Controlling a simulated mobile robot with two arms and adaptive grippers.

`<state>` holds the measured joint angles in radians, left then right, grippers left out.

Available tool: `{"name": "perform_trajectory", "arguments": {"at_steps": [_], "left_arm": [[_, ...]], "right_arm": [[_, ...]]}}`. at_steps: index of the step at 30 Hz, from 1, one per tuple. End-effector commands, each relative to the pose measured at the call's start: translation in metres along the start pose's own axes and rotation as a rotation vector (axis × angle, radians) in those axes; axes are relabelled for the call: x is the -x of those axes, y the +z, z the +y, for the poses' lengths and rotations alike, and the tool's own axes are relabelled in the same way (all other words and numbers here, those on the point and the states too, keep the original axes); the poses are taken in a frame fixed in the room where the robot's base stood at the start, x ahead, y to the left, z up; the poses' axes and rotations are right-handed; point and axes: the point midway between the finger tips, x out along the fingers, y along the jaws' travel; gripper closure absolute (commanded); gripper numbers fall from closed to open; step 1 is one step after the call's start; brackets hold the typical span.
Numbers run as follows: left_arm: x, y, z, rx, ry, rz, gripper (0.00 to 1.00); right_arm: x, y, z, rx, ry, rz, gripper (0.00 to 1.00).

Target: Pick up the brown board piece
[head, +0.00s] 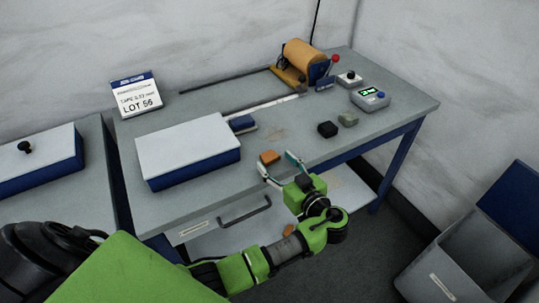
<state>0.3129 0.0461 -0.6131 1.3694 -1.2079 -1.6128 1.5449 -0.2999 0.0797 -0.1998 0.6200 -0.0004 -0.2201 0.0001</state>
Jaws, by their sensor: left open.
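The brown board piece (269,157), a small orange-brown block, lies on the grey workbench (205,200) near its front edge, to the right of a large white-topped blue box. My left gripper (277,163) is green, at the front of the bench. Its two fingers are spread apart and point towards the piece, with nothing held between them. The piece shows just beyond the fingertips, and I cannot tell whether they touch it. My right gripper is not in view.
The white-topped box (187,146) stands on the left. A dark block (327,129), a grey-green block (348,119) and a display device (370,98) sit to the right. A copper roll (303,56) is at the back. A grey bin (455,275) stands on the floor.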

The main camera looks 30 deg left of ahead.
Motion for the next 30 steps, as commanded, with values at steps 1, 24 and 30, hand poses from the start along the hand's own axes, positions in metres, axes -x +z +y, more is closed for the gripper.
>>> {"name": "perform_trajectory", "arguments": {"at_steps": [1, 24, 30], "left_arm": [[-0.008, -0.002, 0.0, -0.001, -0.002, 0.002, 0.43], [-0.021, 0.0, 0.0, 0.0, 0.0, -0.001, 0.84], [-0.021, -0.001, 0.0, 0.0, 0.001, -0.001, 0.84]], "right_arm": [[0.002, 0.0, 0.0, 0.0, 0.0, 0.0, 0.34], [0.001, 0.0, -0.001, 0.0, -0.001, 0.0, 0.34], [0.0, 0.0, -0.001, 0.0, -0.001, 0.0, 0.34]]}}
